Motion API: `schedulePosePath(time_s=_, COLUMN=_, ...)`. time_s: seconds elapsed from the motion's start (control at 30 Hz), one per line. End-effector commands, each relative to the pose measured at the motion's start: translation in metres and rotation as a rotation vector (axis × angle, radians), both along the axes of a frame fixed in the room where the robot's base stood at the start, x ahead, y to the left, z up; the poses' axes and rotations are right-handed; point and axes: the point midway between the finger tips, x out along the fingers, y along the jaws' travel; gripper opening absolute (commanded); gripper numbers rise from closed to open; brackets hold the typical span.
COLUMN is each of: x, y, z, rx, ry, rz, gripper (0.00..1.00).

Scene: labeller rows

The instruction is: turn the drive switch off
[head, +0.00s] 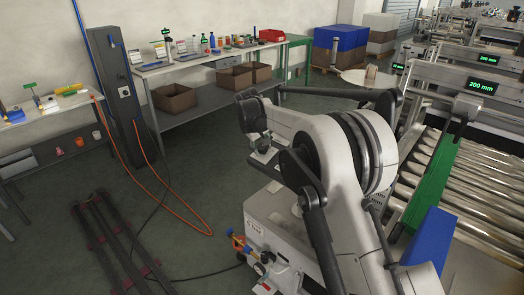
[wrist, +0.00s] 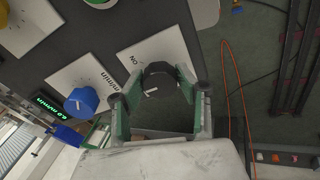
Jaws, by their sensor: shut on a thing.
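The drive switch (wrist: 160,84) is a black round knob with a pale pointer line, in the middle of the wrist view. It sits on a white label plate (wrist: 140,57) with rotated lettering that looks like "ON". My gripper (wrist: 158,92) has its green-padded fingers on either side of the knob and is shut on it. The fingers hide part of the knob's sides. In the head view my arm blocks a clear sight of the switch.
A blue knob (wrist: 82,101) and a yellow knob (wrist: 98,2) sit near on the dark panel, with a green-lit display (wrist: 50,108). An orange cable (head: 180,212) and dark floor rails (head: 112,245) lie to the left. A roller conveyor (head: 475,190) stands at the right.

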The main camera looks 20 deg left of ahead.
Motion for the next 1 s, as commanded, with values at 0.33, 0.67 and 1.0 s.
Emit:
schedulePosePath(time_s=0.33, x=0.0008, y=-0.0004, z=-0.0002, rx=-0.103, ry=0.043, rz=0.307, gripper=0.06)
schedulePosePath(time_s=0.67, x=0.0008, y=-0.0004, z=0.0002, rx=-0.19, ry=0.081, rz=0.567, gripper=0.06)
schedulePosePath(time_s=1.0, x=0.0012, y=-0.0003, z=0.001, rx=-0.242, ry=0.101, rz=0.722, gripper=0.06)
